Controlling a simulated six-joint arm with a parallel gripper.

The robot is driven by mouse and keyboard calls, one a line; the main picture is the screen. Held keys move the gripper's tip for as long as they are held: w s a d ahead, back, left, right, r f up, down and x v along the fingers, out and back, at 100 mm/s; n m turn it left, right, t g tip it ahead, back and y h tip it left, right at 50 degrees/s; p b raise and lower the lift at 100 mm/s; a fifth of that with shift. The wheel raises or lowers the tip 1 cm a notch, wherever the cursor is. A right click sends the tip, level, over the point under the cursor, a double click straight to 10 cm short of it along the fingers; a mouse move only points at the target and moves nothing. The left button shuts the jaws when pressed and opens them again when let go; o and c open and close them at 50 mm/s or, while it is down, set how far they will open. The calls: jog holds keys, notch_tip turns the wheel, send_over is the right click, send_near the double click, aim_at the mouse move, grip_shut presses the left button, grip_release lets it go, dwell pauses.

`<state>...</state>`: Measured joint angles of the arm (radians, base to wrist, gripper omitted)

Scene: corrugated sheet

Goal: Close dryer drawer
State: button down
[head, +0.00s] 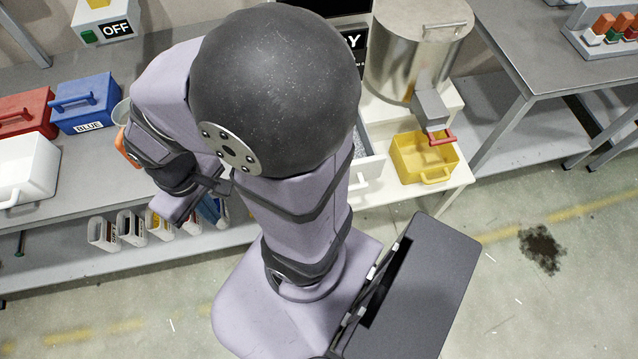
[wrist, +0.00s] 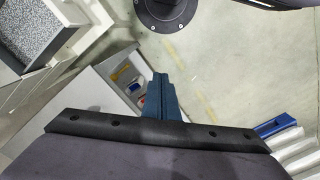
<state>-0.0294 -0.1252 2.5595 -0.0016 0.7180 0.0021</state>
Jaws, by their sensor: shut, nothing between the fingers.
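The dryer drawer (head: 372,168) is pale grey and stands pulled out under the dryer, to the right of my arm in the head view. My arm hides much of it and part of the dryer. In the wrist view the drawer (wrist: 75,18) is at the upper left, open, with grey granules inside and a pale handle (wrist: 88,38) on its front. My gripper (wrist: 160,80) is shut and empty, apart from the drawer and its handle. In the head view my gripper (head: 180,208) is left of my arm, over the left bench's edge.
A yellow bin (head: 424,158) stands right of the drawer, below a metal drum (head: 418,50) with a red-handled chute. Blue (head: 86,103), red (head: 24,113) and white (head: 25,168) bins stand on the left bench. Small containers (head: 130,228) sit below. The floor at right is clear except a dark stain.

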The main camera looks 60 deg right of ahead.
jog(key=s+f+n+g+h+b, duration=0.15)
jog(key=s+f+g+b, duration=0.35)
jog(key=f, duration=0.6)
jog(key=s+f+n+h+b, duration=0.1)
jog(key=s+f+n+b, duration=0.15)
jog(key=f+b, duration=0.7)
jog(key=s+f+n+g+h+b, duration=0.25)
jog(key=s+f+b, duration=0.2)
jog(key=f, duration=0.75)
jog(key=w+d+r+n+h, duration=0.3)
jog(key=d+r+n+h, duration=0.1)
jog(key=n, duration=0.7)
jog(key=w+d+r+n+g+h+b, duration=0.1)
jog(key=w+d+r+n+h, duration=0.2)
jog(key=n, duration=0.9)
jog(key=shift+w+d+r+h, duration=0.35)
jog(key=shift+d+r+h, duration=0.9)
jog(key=shift+d+h, duration=0.75)
jog(key=shift+d+g+y, duration=0.25)
jog(key=shift+d+y, duration=0.05)
